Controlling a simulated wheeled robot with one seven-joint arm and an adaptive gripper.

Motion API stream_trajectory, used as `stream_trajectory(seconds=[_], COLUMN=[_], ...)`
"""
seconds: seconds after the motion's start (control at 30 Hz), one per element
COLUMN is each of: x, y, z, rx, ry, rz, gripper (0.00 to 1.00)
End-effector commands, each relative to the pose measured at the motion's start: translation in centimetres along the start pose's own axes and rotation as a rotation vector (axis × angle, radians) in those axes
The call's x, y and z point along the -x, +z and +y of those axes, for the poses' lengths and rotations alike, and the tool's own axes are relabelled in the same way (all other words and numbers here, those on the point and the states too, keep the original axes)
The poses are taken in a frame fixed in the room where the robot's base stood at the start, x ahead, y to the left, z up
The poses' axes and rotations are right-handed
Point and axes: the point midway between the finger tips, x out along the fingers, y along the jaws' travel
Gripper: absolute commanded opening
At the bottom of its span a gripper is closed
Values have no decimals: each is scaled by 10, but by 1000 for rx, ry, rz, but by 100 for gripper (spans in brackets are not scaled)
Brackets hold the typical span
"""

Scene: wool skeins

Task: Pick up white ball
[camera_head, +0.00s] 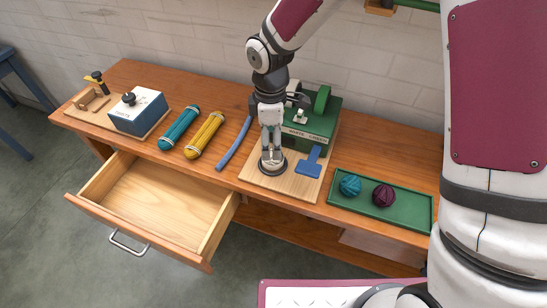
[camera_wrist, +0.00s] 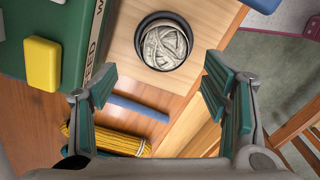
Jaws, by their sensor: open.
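The white ball (camera_wrist: 165,46) is a pale wound-yarn ball sitting in a round dark cup (camera_wrist: 143,55) on a light wooden board (camera_wrist: 127,30). My gripper (camera_wrist: 161,78) is open in the wrist view, with its two green-padded fingers apart and nothing between them. The ball lies beyond the fingertips, at the upper middle of that view. In the head view my gripper (camera_head: 272,150) points down over the cup on the board (camera_head: 258,183), and the fingers mostly hide the ball there.
A green machine (camera_head: 318,125) stands right behind my gripper, with a blue paddle (camera_head: 313,162) beside it. A green tray (camera_head: 405,218) holds a teal ball (camera_head: 350,186) and a maroon ball (camera_head: 383,196). Teal (camera_head: 179,128) and yellow (camera_head: 204,135) skeins lie left. An open drawer (camera_head: 150,195) juts out in front.

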Motion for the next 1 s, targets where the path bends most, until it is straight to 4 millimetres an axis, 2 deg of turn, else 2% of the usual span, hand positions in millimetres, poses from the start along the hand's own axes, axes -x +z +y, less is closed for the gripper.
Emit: stream_trajectory(seconds=[0.1, 0.27, 0.6, 0.87, 0.9, 1.0], x=[-12, -21, -63, -67, -67, -67], y=[0, 1, 5, 5, 5, 5], z=[0, -2, -6, -5, -5, -5], rx=[-1, 0, 0, -1, -1, -2], ry=[-1, -2, -1, 0, 0, 0], rz=[-1, -1, -1, -1, -1, -1], gripper=[68, 68, 68, 68, 66, 43])
